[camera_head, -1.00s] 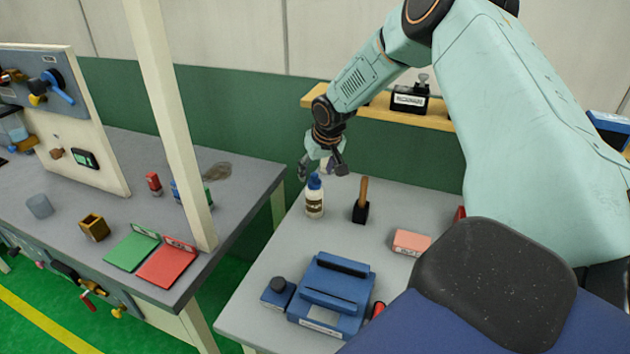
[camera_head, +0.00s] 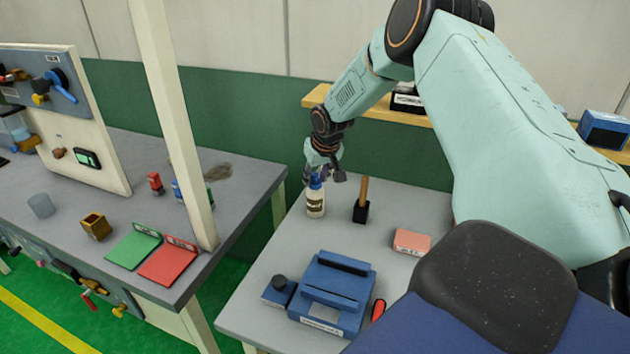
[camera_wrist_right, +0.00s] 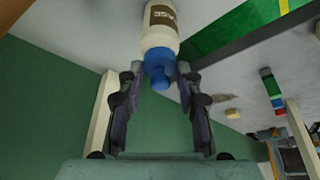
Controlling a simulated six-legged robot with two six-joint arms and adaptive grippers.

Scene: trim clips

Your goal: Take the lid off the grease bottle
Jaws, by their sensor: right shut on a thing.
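The grease bottle (camera_head: 315,203) is white with a dark label and stands upright on the light grey table. Its blue lid (camera_head: 316,183) is on top. My right gripper (camera_head: 324,178) comes down over the bottle from above, with its fingers at the lid. In the right wrist view the bottle (camera_wrist_right: 160,32) points its blue lid (camera_wrist_right: 160,66) toward the gripper (camera_wrist_right: 156,72). The two fingertips are on either side of the lid and shut on it. My left gripper is not in view.
A wooden-handled tool in a black block (camera_head: 361,211) stands just right of the bottle. A pink block (camera_head: 412,242) and a blue fixture (camera_head: 333,292) are nearer. A grey bench (camera_head: 235,200) with a white post (camera_head: 178,120) lies to the left.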

